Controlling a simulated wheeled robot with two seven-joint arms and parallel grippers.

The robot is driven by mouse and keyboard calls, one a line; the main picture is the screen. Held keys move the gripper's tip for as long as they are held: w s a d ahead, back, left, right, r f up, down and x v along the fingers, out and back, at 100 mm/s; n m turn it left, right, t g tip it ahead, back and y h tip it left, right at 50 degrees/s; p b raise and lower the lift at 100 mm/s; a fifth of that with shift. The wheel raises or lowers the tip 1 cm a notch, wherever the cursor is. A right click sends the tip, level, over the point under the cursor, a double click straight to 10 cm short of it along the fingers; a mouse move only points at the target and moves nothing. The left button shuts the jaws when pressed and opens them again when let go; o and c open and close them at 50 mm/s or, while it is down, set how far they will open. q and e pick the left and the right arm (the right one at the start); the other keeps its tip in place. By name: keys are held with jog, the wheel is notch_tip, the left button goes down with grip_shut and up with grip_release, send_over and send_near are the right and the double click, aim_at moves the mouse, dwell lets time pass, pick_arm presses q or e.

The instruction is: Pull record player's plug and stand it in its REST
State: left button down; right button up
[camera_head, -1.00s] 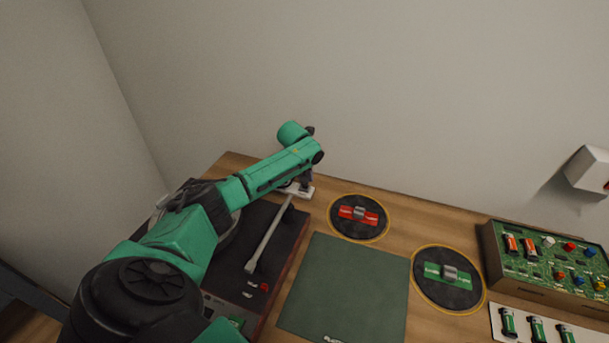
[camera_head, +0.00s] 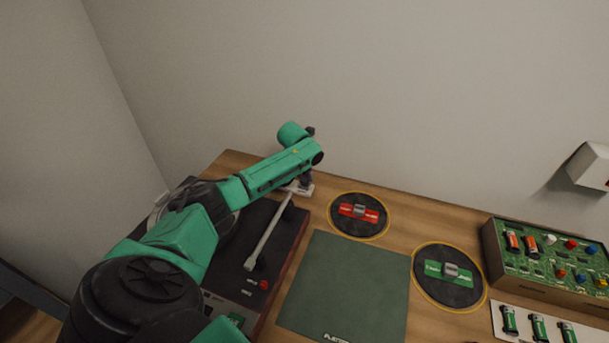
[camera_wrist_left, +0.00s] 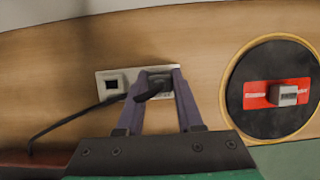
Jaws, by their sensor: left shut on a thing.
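My left gripper (camera_wrist_left: 153,84) is shut on the dark plug (camera_wrist_left: 153,86) above the right part of a small white plate (camera_wrist_left: 118,75). A dark square opening (camera_wrist_left: 112,84) shows at the plate's left end and looks empty. The black cable (camera_wrist_left: 70,119) runs from the plug down to the left. The fingers and plug hide most of the plate's right end, so I cannot tell whether the plug is seated there. In the head view, the gripper (camera_head: 305,181) is at the plate (camera_head: 299,189), behind the record player (camera_head: 284,217). My right gripper is out of view.
A red-labelled piece on a round black mat (camera_head: 345,226) lies right of the plate. A green-labelled one lies on another mat (camera_head: 433,292). A green square mat (camera_head: 345,285) lies in front. A circuit-board box (camera_head: 530,284) stands at right. The wall closes off the back.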

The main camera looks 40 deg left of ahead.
pick_arm(q)
jog(key=shift+f, duration=0.35)
dwell(0.5)
jog(key=shift+c, duration=2.3)
grip_release()
jog(key=shift+r, duration=0.15)
jog(key=w+p+v, duration=0.1)
jog(key=p+v, duration=0.4)
jog(key=v, duration=1.4)
jog(key=shift+w+a+r+p, duration=0.2)
jog(key=shift+w+r+p, duration=0.15)
jog(key=shift+w, duration=0.05)
